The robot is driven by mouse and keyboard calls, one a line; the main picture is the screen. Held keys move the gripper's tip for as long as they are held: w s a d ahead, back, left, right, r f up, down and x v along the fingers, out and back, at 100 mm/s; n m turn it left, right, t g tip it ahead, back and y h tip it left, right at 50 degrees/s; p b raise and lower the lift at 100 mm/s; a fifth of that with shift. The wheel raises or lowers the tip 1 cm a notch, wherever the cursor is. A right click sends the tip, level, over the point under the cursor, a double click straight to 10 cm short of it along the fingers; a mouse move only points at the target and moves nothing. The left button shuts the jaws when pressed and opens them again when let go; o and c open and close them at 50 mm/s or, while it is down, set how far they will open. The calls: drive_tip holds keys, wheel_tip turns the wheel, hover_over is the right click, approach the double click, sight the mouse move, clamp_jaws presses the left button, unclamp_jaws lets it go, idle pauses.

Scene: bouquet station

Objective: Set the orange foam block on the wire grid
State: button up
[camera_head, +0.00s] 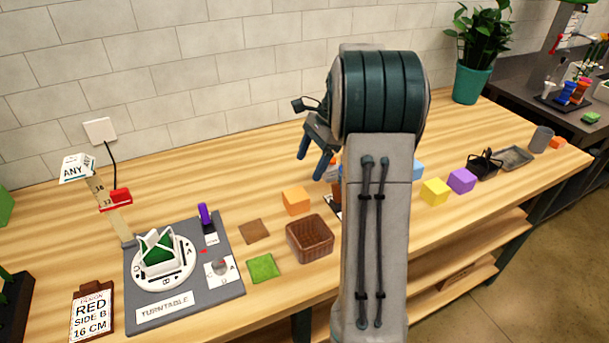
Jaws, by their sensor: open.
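An orange block (296,200) sits on the wooden table, behind the brown woven basket. A second, smaller orange block (557,142) lies at the table's far right end. My gripper (310,167) is open, with its two fingers pointing down, and appears above and behind the nearer orange block, apart from it. No object shows between the fingers. I cannot clearly make out a wire grid; a shallow grey tray-like thing (513,158) at the far right is too small to identify. My arm hides part of the table's middle.
The brown basket (310,239), brown square (254,231) and green square (263,268) lie near the front. A turntable board (225,244) stands left. Yellow (435,191) and purple (461,181) blocks and a black basket (484,167) are right. The back-left table is mostly clear.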

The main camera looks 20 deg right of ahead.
drive_tip(key=s+a+r+n+h, duration=0.3)
drive_tip(key=s+a+r+n, duration=0.2)
drive_tip(key=s+a+n, duration=0.45)
drive_tip(key=s+a+f+n+t, duration=0.1)
drive_tip(key=s+a+n, duration=0.1)
drive_tip(key=s+n, duration=0.2)
drive_tip(key=s+a+f+n+t+h, duration=0.1)
drive_tip(key=s+a+f+n+t, duration=0.1)
drive_tip(key=s, duration=0.8)
drive_tip(key=shift+s+a+n+h, duration=0.3)
drive_tip(key=shift+a+n, duration=0.55)
drive_tip(key=shift+n, duration=0.4)
drive_tip(key=shift+r, duration=0.1)
